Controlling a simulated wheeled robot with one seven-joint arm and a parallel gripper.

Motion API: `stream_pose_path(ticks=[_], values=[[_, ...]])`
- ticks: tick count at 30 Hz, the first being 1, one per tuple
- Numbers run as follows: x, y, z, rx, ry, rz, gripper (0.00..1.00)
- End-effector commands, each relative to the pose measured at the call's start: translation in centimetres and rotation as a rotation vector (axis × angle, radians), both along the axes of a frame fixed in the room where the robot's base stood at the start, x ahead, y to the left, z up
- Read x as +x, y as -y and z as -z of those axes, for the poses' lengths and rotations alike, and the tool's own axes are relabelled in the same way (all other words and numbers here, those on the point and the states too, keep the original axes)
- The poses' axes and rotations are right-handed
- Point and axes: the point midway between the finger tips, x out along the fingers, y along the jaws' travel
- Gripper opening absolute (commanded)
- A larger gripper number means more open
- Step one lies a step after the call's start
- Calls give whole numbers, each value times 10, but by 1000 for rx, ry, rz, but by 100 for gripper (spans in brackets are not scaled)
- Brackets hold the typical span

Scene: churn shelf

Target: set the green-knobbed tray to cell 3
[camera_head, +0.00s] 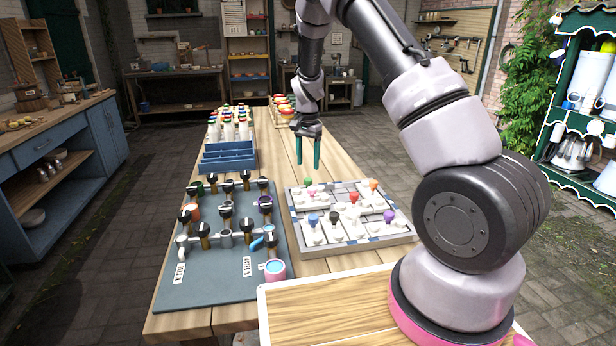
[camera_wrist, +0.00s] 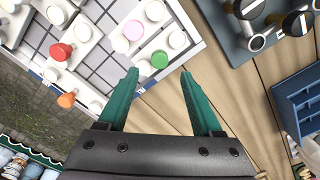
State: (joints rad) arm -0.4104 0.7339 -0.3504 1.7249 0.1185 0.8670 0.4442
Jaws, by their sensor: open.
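In the head view the green knob (camera_head: 308,181) is at the board's back left, just behind a pink knob (camera_head: 311,193). My gripper (camera_head: 307,162) points down above the table, behind the board, its teal fingers apart and empty. In the wrist view my gripper (camera_wrist: 160,75) has its fingertips to either side of the green knob in the picture, but in the head view it is higher and apart from it. Cell numbers cannot be read.
Other trays carry red (camera_head: 353,196), orange (camera_head: 373,184), blue (camera_head: 313,219) and purple (camera_head: 389,215) knobs. A grey valve panel (camera_head: 215,285) lies left, with a pink cup (camera_head: 275,270). A blue rack (camera_head: 228,160) and bottles stand behind. Bare wood lies beyond the board.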

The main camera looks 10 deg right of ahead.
Motion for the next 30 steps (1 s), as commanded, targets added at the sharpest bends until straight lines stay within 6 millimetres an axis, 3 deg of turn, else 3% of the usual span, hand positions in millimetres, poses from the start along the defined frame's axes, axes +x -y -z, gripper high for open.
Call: stream_pose_path(ticks=[3,9,22,27,30], values=[[-1,1,24,-1,-4,1,67],[0,0,51,-1,-2,-1,67],[0,0,61,1,1,0,67],[0,0,61,1,1,0,2],[0,0,61,1,1,0,0]])
